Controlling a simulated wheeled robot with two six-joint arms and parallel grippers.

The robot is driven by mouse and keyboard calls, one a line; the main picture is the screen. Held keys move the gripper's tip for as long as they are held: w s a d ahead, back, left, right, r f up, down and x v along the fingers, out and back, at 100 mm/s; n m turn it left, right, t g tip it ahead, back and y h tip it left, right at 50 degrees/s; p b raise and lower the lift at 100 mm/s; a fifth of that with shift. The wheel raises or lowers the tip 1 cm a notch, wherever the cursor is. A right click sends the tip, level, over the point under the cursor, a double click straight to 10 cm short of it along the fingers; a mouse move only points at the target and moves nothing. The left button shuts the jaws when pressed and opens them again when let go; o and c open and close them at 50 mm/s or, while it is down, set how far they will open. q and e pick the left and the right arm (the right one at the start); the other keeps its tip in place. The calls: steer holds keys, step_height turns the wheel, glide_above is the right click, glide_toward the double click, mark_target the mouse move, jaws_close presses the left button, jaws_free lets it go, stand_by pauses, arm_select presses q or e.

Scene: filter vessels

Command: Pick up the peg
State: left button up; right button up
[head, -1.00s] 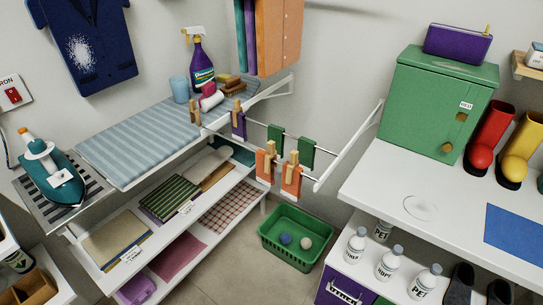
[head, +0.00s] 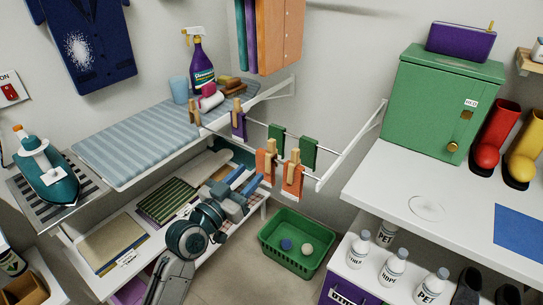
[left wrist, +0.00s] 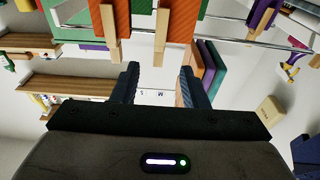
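Several wooden pegs sit on the white rail; one wooden peg (head: 294,160) clips the front orange cloth (head: 291,182). Another peg (head: 271,149) sits close to its left, and others are farther back along the rail. My left gripper (head: 250,178) is open and empty, just left of and below the orange cloths, apart from them. In the left wrist view, my left gripper (left wrist: 159,67) has its fingers spread. A peg (left wrist: 161,36) shows ahead between the fingers, and another peg (left wrist: 110,32) lies farther left. My right gripper is not in view.
The rail (head: 226,139) has white side brackets. A green basket (head: 293,262) with two balls stands on the floor below. The striped ironing surface (head: 140,146) is at the left, and a white counter (head: 385,185) with a green box (head: 440,105) at the right.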

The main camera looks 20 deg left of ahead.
mark_target(269, 150)
arm_select(q)
steer(key=x, duration=0.2)
steer(key=r+p+x, duration=0.1)
steer(key=x, duration=0.2)
steer(key=shift+w+d, duration=0.15)
steer(key=shift+p+x, duration=0.8)
steer(key=shift+x, duration=1.85)
steer(key=shift+r, duration=0.1)
jaws_close()
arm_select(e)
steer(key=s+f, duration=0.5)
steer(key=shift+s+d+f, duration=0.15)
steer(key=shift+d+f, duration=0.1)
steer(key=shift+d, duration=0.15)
